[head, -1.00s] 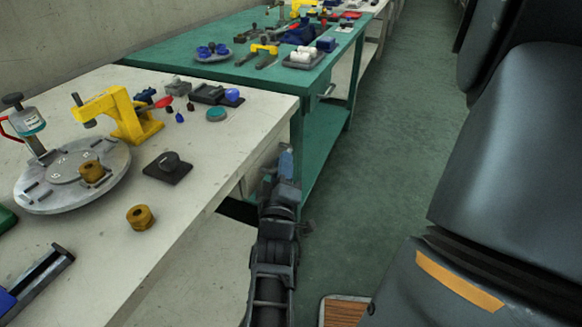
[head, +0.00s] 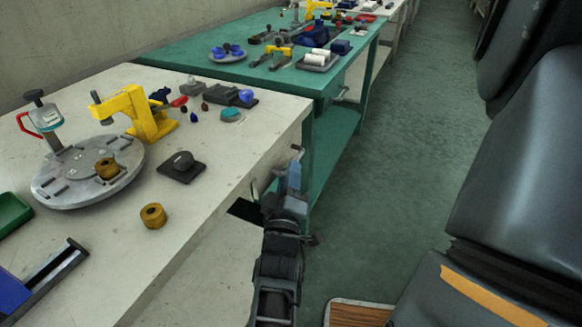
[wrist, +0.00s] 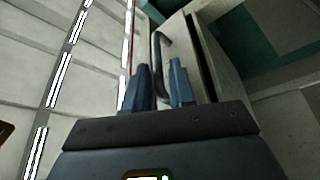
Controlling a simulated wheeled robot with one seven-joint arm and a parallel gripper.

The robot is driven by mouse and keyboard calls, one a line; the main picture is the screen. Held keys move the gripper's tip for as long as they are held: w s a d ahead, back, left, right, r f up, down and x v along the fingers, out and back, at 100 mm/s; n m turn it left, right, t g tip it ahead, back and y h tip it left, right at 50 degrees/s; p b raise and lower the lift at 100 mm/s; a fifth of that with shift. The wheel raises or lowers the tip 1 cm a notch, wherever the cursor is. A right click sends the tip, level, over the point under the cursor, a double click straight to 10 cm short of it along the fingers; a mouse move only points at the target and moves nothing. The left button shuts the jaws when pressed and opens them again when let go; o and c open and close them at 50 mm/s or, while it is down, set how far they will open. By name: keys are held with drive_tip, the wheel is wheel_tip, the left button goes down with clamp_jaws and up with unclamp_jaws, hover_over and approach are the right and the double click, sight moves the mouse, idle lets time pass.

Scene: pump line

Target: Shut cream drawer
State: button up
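The cream drawer (wrist: 182,42) shows in the wrist view as a pale front with a dark, bent bar handle (wrist: 159,45). A dark gap runs along the right side of the front, so it looks partly open. In the head view, the drawer is mostly hidden behind my arm below the cream bench edge, and part of its handle (head: 298,151) shows. My gripper (wrist: 161,82) has its two blue-grey fingers apart, with the handle's near end between them in the picture. I cannot tell whether they touch it. My gripper also shows in the head view (head: 289,178).
The cream bench (head: 225,160) carries a round grey fixture (head: 65,185), a yellow press (head: 140,112) and small parts. A green bench (head: 165,60) adjoins behind. Green floor (head: 400,150) is clear to the right of the benches. Large dark grey machinery (head: 525,150) stands at the right.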

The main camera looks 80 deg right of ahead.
drive_tip(key=v, duration=0.5)
drive_tip(key=shift+a, duration=0.15)
drive_tip(key=shift+r, duration=0.15)
